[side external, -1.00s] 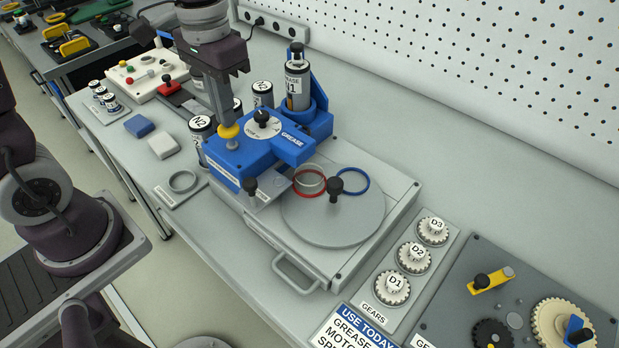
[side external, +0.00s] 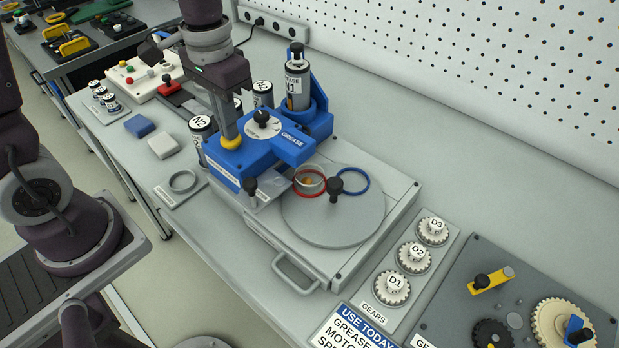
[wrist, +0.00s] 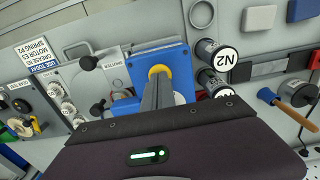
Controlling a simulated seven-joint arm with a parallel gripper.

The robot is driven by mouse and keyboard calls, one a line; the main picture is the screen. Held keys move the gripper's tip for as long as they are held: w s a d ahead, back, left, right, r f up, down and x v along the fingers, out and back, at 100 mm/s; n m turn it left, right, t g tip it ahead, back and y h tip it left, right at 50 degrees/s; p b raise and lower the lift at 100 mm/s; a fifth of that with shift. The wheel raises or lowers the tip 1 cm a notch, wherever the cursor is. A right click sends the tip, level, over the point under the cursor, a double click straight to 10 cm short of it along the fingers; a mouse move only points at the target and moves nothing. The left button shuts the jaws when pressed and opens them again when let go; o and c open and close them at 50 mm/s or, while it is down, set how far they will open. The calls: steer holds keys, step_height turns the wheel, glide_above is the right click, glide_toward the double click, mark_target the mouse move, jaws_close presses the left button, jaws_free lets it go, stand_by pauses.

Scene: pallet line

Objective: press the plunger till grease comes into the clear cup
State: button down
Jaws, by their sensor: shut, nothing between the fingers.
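The yellow plunger (side external: 231,144) is pushed down low against the top of the blue grease dispenser (side external: 226,168). My gripper (side external: 230,135) is shut and empty, its fingertips pressing on the plunger from above. The wrist view also shows the yellow plunger (wrist: 158,71) at the fingertips (wrist: 157,82). The clear cup (side external: 318,179) stands under the dispenser's nozzle end on the round turntable (side external: 335,222), by the red ring (side external: 296,188). A small amber spot of grease shows in the cup. The nozzle itself is hidden.
A black dial knob (side external: 262,116) sits on the dispenser close to my fingers. A blue ring (side external: 353,180) lies on the turntable beside a black knob (side external: 335,187).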

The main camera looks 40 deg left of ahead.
steer(key=shift+r, duration=3.5)
steer(key=s+r+t, duration=0.2)
steer(key=s, duration=0.4)
steer(key=s+d+r+t, duration=0.1)
steer(key=s+t, duration=0.2)
steer(key=s, duration=0.4)
steer(key=shift+d+r+t, duration=0.2)
steer(key=shift+r+t, duration=0.1)
steer(key=shift+r, duration=0.05)
